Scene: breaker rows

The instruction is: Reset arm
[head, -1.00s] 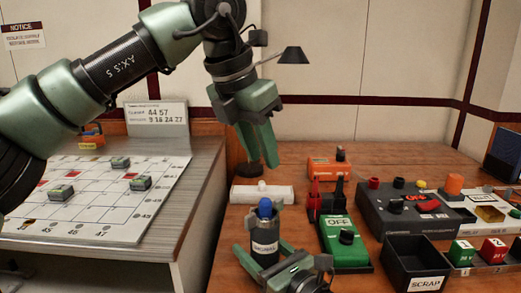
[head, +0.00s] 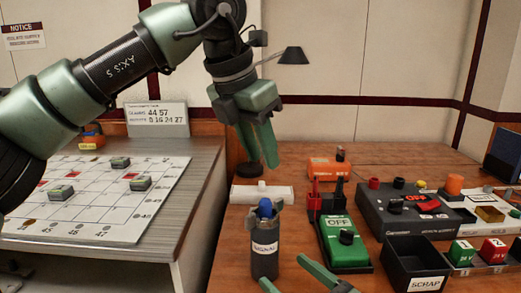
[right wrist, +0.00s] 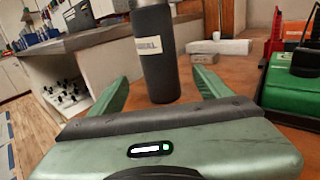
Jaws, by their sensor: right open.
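My left gripper (head: 262,160) hangs fingers-down above the back of the wooden bench, left of centre, with nothing visible in it. Its fingers lie close together from this angle, so I cannot tell whether they are shut. My right gripper (head: 281,270) is open and empty at the bottom of the head view. A dark canister (head: 264,252) with a pale label and a blue item in its top stands upright just beyond it. In the right wrist view the canister (right wrist: 157,55) stands ahead of the two spread fingers (right wrist: 161,82), apparently clear of them.
A green OFF switch box (head: 345,245), a black scrap bin (head: 414,262) and a dark control box (head: 415,208) stand to the right. A white block (head: 262,194) lies behind the canister. A gridded board (head: 95,200) with several small blocks is on the left table.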

